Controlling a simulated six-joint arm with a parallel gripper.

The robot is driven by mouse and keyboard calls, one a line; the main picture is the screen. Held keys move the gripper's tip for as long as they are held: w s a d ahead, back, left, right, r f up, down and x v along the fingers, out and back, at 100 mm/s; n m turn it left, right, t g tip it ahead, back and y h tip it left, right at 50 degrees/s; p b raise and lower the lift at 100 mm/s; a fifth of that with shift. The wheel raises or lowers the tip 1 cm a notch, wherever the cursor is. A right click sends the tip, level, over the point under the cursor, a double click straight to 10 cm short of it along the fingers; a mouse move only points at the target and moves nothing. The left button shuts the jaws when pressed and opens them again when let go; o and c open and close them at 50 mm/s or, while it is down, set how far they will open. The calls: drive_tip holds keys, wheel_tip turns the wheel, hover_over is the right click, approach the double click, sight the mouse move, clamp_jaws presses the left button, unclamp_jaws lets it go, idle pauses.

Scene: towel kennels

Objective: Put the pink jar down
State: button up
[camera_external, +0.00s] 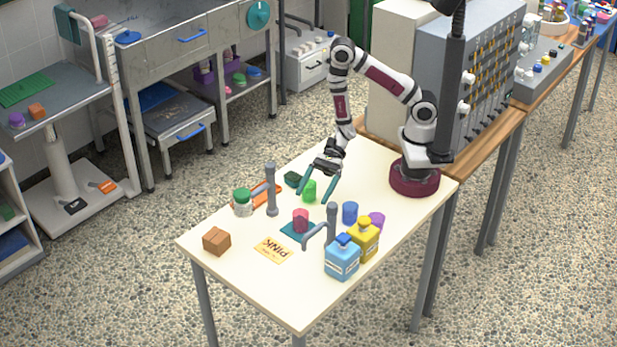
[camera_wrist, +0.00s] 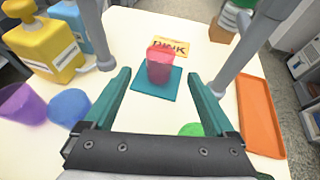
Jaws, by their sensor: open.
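The pink jar (camera_external: 300,220) stands upright on a teal mat (camera_external: 291,232) near the middle of the table. In the wrist view the pink jar (camera_wrist: 160,64) shows ahead of the fingers, on the teal mat (camera_wrist: 144,88). A card marked PINK (camera_external: 272,250) lies just beyond it; the card also shows in the wrist view (camera_wrist: 180,46). My gripper (camera_external: 315,195) is open and empty, above the table on the base side of the jar. Its teal fingers (camera_wrist: 163,95) are spread wide and do not touch the jar.
Two grey posts, (camera_external: 271,188) and (camera_external: 331,228), stand on either side of the jar. A green object (camera_external: 309,190) is below my gripper. Blue (camera_external: 349,213) and purple (camera_external: 376,221) cups, yellow (camera_external: 364,240) and blue (camera_external: 342,257) bottles, an orange tray (camera_external: 262,196) and a brown block (camera_external: 216,241) surround it.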

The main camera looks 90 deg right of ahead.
drive_tip(key=s+a+r+n+g, duration=0.4)
drive_tip(key=s+r+n+g, duration=0.5)
drive_tip(key=s+r+n, duration=0.5)
drive_tip(key=s+d+r+n+t+h, duration=0.1)
drive_tip(key=s+d+n+h, duration=0.3)
drive_tip(key=d, duration=0.9)
drive_tip(key=s+r+h, duration=0.1)
drive_tip(key=s+h, duration=0.2)
drive_tip(key=h, duration=0.2)
drive_tip(key=shift+d+n+t+h, duration=0.3)
drive_tip(key=shift+d+n, duration=0.05)
drive_tip(key=shift+n, duration=0.05)
drive_tip(key=shift+s, duration=0.1)
